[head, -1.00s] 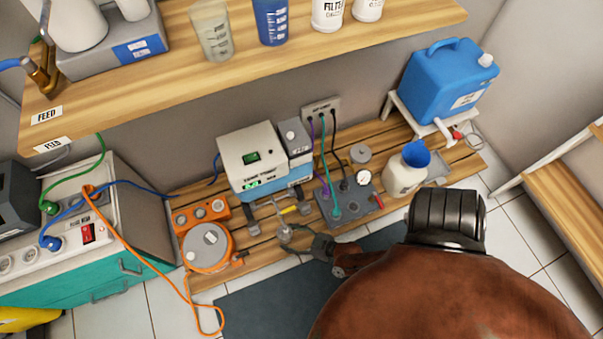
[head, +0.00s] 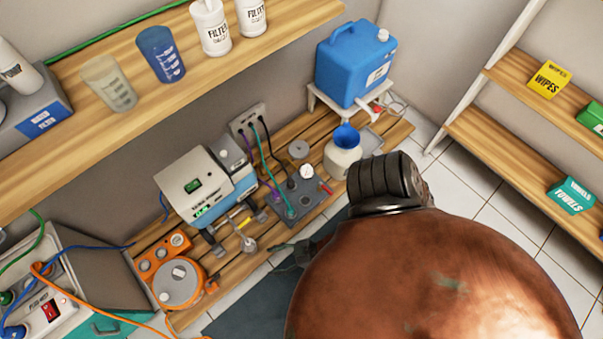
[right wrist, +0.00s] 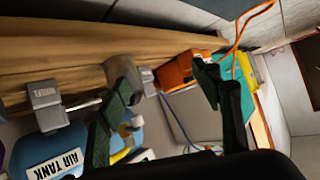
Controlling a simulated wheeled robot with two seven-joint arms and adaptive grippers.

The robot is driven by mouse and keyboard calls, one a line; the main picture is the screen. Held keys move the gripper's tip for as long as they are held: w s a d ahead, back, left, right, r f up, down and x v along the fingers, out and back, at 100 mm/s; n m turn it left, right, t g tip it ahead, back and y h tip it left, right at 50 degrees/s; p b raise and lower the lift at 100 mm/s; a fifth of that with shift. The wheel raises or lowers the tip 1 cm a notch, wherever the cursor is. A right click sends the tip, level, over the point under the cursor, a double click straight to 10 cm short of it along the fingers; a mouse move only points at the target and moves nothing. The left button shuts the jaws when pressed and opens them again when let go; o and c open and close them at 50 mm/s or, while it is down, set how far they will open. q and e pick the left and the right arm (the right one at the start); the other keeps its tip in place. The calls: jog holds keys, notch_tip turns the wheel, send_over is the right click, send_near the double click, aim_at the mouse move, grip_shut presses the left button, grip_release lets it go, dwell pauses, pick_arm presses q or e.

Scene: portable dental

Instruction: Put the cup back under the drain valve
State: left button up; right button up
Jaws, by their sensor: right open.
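A small grey cup-like piece (head: 248,243) sits on the wooden slats in front of the white and blue compressor unit (head: 205,185). A yellow-handled fitting (head: 240,222), perhaps the drain valve, is just behind it. My right gripper (head: 288,257) is just right of the cup-like piece, partly hidden by my arm. In the right wrist view the gripper (right wrist: 160,72) is open, with a grey piece (right wrist: 146,78) showing between the fingers; I cannot tell if it is the cup. The blue air tank (right wrist: 62,150) shows below. My left gripper is out of view.
An orange round device (head: 180,283) stands left of the cup-like piece. A grey manifold (head: 300,200) with cables and a gauge is to the right. A white bottle with blue funnel (head: 343,158) and a blue jug (head: 355,62) stand farther right. A wooden shelf (head: 200,95) overhangs the back.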

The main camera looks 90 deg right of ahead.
jog(key=s+a+r+g, duration=0.2)
jog(key=s+r, duration=0.4)
jog(key=s+a+r+g+y, duration=0.1)
jog(key=s+a+r+g, duration=0.1)
jog(key=s+r, duration=0.3)
jog(key=shift+s+r+n+g, duration=0.4)
jog(key=shift+r+g, duration=0.15)
jog(key=shift+g, duration=0.25)
